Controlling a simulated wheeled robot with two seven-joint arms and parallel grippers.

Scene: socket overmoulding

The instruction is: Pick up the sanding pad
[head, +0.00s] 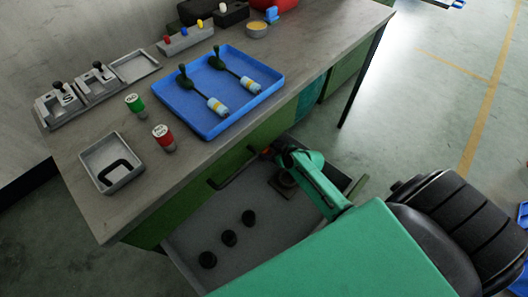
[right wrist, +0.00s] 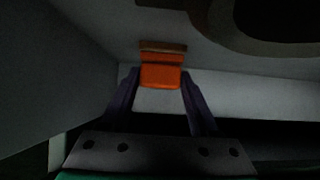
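The sanding pad, an orange block with a brown face, lies ahead between the fingertips of my right gripper (right wrist: 161,82) in the right wrist view (right wrist: 160,76). The two dark fingers are apart, one on each side of it, with a thin gap at most; contact is hard to tell in the dim light. In the head view my right arm reaches down to the open drawer (head: 205,222) under the bench. A small orange-red patch shows at its gripper, by the drawer's far side. My left gripper is not in view.
Several black round parts, including one (head: 229,238), stand in the drawer. Drawer walls close in around my right gripper. On the bench (head: 200,160) are a blue tray (head: 205,127), a small grey tray (head: 95,180), and green (head: 134,103) and red (head: 162,135) capped cylinders.

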